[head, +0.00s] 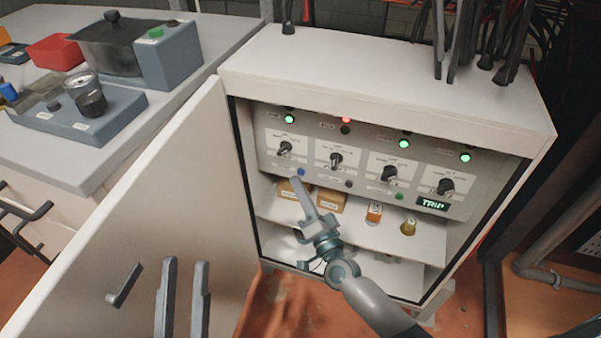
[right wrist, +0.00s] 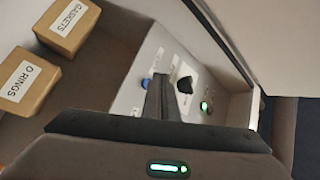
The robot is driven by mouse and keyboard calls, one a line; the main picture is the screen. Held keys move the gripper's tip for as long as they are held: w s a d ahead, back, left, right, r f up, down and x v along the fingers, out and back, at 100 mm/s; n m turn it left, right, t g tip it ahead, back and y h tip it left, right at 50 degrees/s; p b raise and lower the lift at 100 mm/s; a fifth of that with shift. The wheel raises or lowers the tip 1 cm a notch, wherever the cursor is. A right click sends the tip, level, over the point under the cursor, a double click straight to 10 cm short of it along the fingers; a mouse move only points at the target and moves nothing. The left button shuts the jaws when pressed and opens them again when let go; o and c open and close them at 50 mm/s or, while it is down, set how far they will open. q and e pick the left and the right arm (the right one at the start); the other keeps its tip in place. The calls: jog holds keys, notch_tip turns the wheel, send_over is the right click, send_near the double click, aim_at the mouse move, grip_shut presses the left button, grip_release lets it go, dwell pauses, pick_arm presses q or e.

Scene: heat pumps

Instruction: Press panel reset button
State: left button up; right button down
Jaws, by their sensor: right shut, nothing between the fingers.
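The control panel (head: 318,163) is inside the open white cabinet. A blue button (head: 301,172) sits at its lower left; labels are too small to read, so I cannot tell which is reset. A dark button (head: 348,184) and a green one (head: 399,196) sit further right. My right gripper (head: 297,183) is shut and empty, its tips just below the blue button. In the right wrist view its fingers (right wrist: 160,96) partly hide the blue button (right wrist: 147,83); contact is unclear. My left gripper (head: 185,265) shows as two separated fingers before the door, open and empty.
The cabinet door (head: 150,200) stands open at the left. Boxes marked GASKETS (right wrist: 69,23) and O RINGS (right wrist: 24,83) sit on the shelf below the panel. A green TRIP display (head: 433,204) is lit. Black knobs (head: 336,159) project from the panel.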

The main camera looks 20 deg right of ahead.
jog(key=shift+w, duration=0.1)
jog(key=shift+w+d, duration=0.2)
jog(key=shift+w, duration=0.05)
jog(key=shift+w+d, duration=0.2)
jog(key=shift+w, duration=0.1)
dwell(1.0)
jog(key=shift+s, duration=0.1)
jog(key=shift+s+a+p, duration=0.35)
jog(key=shift+s+a, duration=0.05)
jog(key=shift+s, duration=0.15)
dwell(0.4)
jog(key=shift+s+a+p, duration=0.4)
jog(key=shift+s+a, duration=0.3)
jog(key=shift+s, duration=0.35)
jog(key=shift+s+a+p, duration=0.4)
jog(key=shift+s+a, duration=0.3)
jog(key=shift+s, duration=0.35)
